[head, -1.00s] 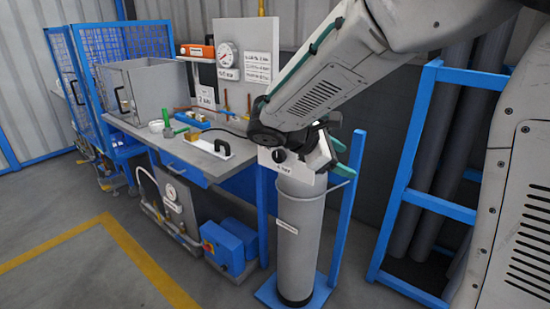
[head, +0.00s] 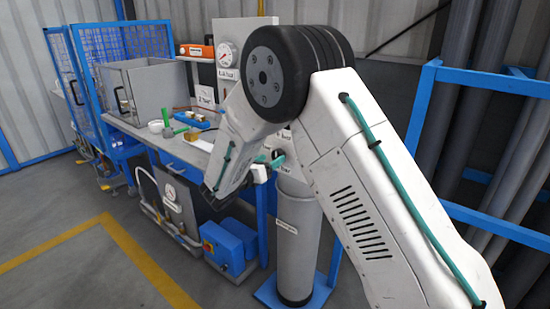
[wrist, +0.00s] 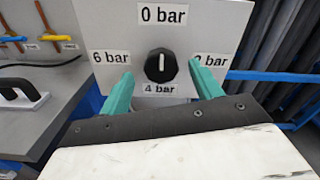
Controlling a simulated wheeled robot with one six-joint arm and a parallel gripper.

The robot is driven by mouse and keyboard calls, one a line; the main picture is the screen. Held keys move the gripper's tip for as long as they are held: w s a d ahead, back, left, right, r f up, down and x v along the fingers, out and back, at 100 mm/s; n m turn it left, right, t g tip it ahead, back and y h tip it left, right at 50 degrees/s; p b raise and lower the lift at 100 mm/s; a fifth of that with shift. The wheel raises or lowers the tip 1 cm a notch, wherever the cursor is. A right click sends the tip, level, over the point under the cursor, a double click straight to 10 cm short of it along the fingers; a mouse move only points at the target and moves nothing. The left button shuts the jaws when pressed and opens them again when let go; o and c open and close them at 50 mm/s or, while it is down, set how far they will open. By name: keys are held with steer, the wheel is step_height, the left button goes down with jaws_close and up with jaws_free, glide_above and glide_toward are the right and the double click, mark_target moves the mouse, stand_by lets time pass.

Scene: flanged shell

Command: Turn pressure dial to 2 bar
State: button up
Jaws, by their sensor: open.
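The pressure dial (wrist: 161,65) is a round black knob on a pale panel (wrist: 215,25) in the wrist view. Its white mark stands upright, seemingly toward the "0 bar" label (wrist: 163,15) above. "6 bar" (wrist: 110,57) is on the left and "4 bar" (wrist: 160,89) below. The right label (wrist: 211,60) is partly covered by a fingertip, its number unclear. My gripper (wrist: 161,70) is open, with one green finger on each side of the knob, apart from it in the picture. In the head view my arm hides most of the panel and dial.
A blue rack (head: 412,140) with dark pipes is on the right.

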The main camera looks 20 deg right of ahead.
mark_target(276, 156)
steer(key=shift+x, duration=1.65)
steer(key=c, duration=1)
